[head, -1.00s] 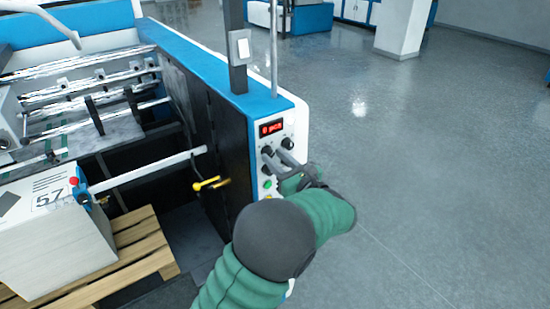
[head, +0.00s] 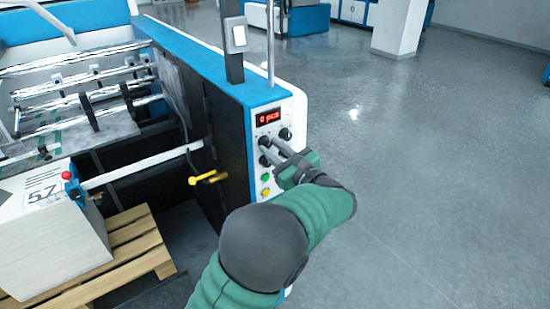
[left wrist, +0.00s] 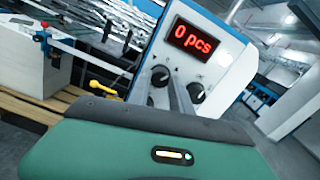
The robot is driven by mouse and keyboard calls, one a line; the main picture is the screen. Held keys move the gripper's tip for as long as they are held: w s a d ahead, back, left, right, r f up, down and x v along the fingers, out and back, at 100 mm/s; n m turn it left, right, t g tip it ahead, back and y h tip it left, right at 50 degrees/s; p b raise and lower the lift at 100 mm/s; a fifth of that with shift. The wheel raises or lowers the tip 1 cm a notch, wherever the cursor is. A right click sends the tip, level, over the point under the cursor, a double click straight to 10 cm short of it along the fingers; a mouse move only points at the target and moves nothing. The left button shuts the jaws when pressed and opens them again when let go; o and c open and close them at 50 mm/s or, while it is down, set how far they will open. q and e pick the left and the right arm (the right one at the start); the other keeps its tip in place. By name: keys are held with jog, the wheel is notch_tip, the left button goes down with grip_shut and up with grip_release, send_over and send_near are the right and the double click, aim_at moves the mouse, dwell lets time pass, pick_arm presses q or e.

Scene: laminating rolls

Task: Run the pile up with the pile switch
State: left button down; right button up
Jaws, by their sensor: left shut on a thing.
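The control panel (head: 283,108) stands at the machine's near end, with a red display (head: 269,117) reading "0 pcs". My left gripper (head: 268,148) reaches it from below right and is shut on a black rotary switch (head: 264,142) at the panel's left. The switch also shows at the fingertips in the left wrist view (left wrist: 160,75); its label is too small to read. A second black knob (head: 286,134) sits to its right, untouched. The pile (head: 50,235), a white block of sheets marked "57", rests on a wooden pallet (head: 138,245) at the left. My right gripper is out of view.
Green (head: 265,178) and yellow (head: 265,193) buttons sit lower on the panel. A yellow handle (head: 206,178) sticks out from the machine's dark side. A white bar (head: 140,166) spans above the pallet. The grey floor (head: 430,200) at the right is clear.

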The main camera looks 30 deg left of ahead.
pick_arm(q)
jog(key=n+b, duration=0.1)
jog(key=b, duration=0.1)
jog(key=n+b, duration=0.3)
jog(key=b, duration=0.2)
jog(key=shift+a+f+n, duration=0.1)
jog(key=shift+f+n, duration=0.2)
jog(key=shift+r+n+b, duration=0.25)
jog(key=shift+n+b, duration=0.55)
jog(key=shift+b, duration=0.15)
jog(key=shift+r, duration=0.1)
